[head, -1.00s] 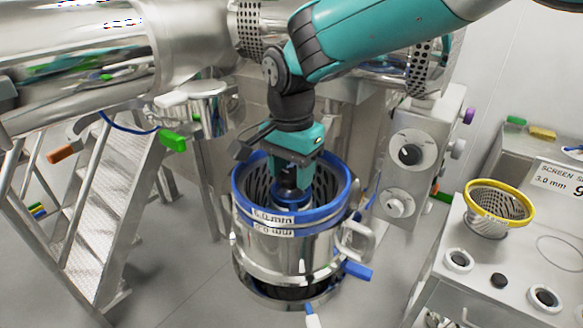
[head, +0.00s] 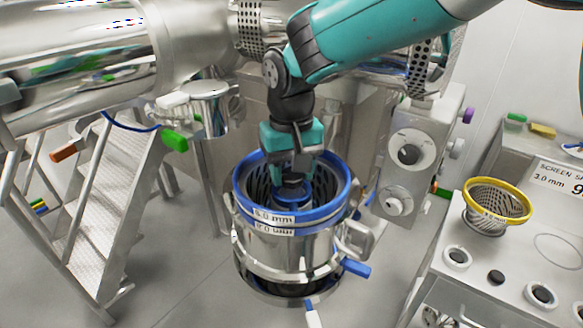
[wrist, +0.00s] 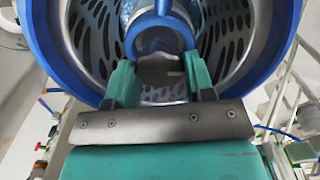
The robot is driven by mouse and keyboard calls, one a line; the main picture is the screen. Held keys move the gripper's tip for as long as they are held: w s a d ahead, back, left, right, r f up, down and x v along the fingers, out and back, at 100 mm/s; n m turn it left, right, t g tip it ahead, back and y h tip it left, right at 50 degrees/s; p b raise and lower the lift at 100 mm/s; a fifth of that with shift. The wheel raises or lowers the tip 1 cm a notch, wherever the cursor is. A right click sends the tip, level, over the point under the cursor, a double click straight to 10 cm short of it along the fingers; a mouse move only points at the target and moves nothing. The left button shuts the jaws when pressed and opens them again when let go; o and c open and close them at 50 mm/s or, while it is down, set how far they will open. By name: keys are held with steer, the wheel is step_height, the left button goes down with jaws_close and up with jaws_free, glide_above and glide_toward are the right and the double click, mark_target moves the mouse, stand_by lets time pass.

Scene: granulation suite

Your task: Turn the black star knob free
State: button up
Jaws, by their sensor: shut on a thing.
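The black star knob (head: 293,181) shows as a small dark shape above a blue hub (head: 292,200), in the middle of a blue-rimmed perforated screen (head: 240,199). My gripper (head: 293,174) points down into the screen and is shut on the knob, which its fingers mostly hide. The blue hub (wrist: 158,22) and the perforated screen wall (wrist: 216,40) lie just beyond the fingertips.
The screen sits in a steel housing (head: 280,252) with a blue-handled lever (head: 355,267). A control box (head: 408,172) with dials stands close on the right. A yellow-rimmed screen (head: 498,203) rests on the right bench. Metal steps (head: 108,190) stand on the left.

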mark_target(291, 174)
steer(key=n, duration=0.5)
steer(key=shift+n, duration=0.3)
steer(key=n, duration=0.5)
steer(key=shift+r+p, duration=0.1)
steer(key=shift+p, duration=0.25)
steer(key=n, duration=0.5)
steer(key=shift+n, duration=2.6)
steer(key=o, duration=0.9)
steer(key=shift+s, duration=0.1)
step_height(291, 174, up, 17)
steer(key=b, duration=0.2)
steer(key=shift+r+b, duration=0.15)
steer(key=shift+b, duration=0.2)
